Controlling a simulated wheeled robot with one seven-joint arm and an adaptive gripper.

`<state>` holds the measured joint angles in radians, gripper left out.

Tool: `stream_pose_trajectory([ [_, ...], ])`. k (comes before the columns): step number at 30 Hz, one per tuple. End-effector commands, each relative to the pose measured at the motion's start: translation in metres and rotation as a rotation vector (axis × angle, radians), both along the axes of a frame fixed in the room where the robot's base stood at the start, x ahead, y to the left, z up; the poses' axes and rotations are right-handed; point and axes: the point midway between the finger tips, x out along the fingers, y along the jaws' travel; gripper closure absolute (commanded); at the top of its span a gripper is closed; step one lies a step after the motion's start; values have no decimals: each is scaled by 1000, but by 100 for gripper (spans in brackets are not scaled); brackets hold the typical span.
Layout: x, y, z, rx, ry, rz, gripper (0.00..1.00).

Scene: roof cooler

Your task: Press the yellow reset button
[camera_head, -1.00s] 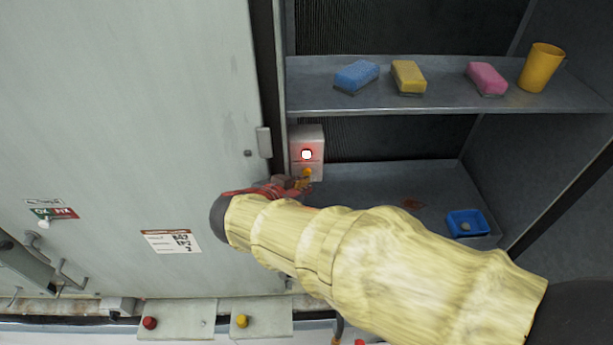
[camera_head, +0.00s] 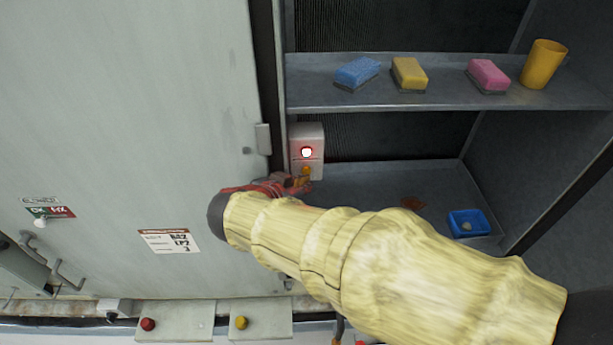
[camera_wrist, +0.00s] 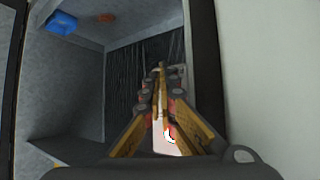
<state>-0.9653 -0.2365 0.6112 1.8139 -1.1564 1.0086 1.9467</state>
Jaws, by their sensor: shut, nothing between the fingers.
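A small grey control box (camera_head: 307,136) is fixed to the left inner side of the open cabinet, with a lit red-rimmed lamp (camera_head: 306,153) on it. A small yellow-orange button (camera_head: 306,171) shows below the lamp. My gripper (camera_head: 302,184) is shut and empty, its tips at the lower part of the box, very close to the button. I cannot tell whether they touch. In the wrist view my closed fingers (camera_wrist: 159,70) point into the cabinet, and the glowing lamp (camera_wrist: 171,136) shows between them; the button is not clear there.
The upper shelf (camera_head: 440,98) holds blue, yellow and pink sponges and a yellow cup (camera_head: 543,64). A large pale door panel (camera_head: 120,100) stands left. Red and yellow knobs (camera_head: 241,322) sit below.

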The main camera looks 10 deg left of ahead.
Motion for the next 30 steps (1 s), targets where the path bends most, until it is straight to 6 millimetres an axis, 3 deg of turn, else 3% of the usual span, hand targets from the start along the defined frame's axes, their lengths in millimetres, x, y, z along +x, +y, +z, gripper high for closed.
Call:
stream_pose_trajectory([
  [1,6,1,9,16,-19,-5,100],
  [14,4,1,10,15,-17,-5,100],
  [30,-42,-9,4,11,-11,-2,100],
])
